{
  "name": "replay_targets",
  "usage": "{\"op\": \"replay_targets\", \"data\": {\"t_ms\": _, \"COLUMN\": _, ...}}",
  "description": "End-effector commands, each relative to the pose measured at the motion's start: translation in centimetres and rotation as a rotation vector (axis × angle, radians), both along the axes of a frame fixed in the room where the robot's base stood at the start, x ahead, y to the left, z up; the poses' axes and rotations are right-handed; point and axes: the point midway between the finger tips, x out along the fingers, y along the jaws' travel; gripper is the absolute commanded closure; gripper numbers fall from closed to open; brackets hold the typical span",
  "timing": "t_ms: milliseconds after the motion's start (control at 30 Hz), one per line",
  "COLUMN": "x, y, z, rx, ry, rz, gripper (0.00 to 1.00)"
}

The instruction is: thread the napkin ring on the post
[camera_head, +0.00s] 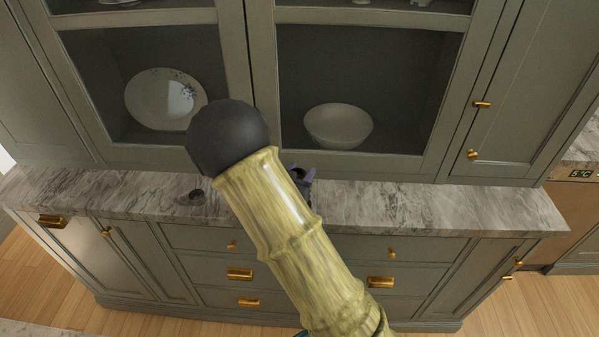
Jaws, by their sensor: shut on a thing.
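A small dark post-like piece (197,196) stands on the marble counter, left of my arm. It is too small to make out its exact shape. My gripper (301,176) shows only as a dark purplish part past the right edge of my arm, over the counter. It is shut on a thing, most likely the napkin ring. My arm hides the fingertips and the ring, so the ring's pose and its gap to the post cannot be told.
The marble counter (430,208) is mostly bare to the right. A cabinet rises behind it, with a plate (160,100) and a bowl (338,126) in its openings. Drawers with brass pulls (240,273) lie below. My yellow, bamboo-like arm covers the middle of the view.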

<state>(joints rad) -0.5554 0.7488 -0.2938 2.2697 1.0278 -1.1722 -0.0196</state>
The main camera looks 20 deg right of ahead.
Motion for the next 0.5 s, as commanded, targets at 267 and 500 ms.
{"op": "replay_targets", "data": {"t_ms": 267, "x": 0.0, "y": -0.1, "z": -0.66, "rx": 0.0, "ry": 0.0, "rz": -0.002, "gripper": 0.8}}
{"op": "replay_targets", "data": {"t_ms": 500, "x": 0.0, "y": -0.09, "z": -1.13, "rx": 0.0, "ry": 0.0, "rz": -0.002, "gripper": 0.8}}
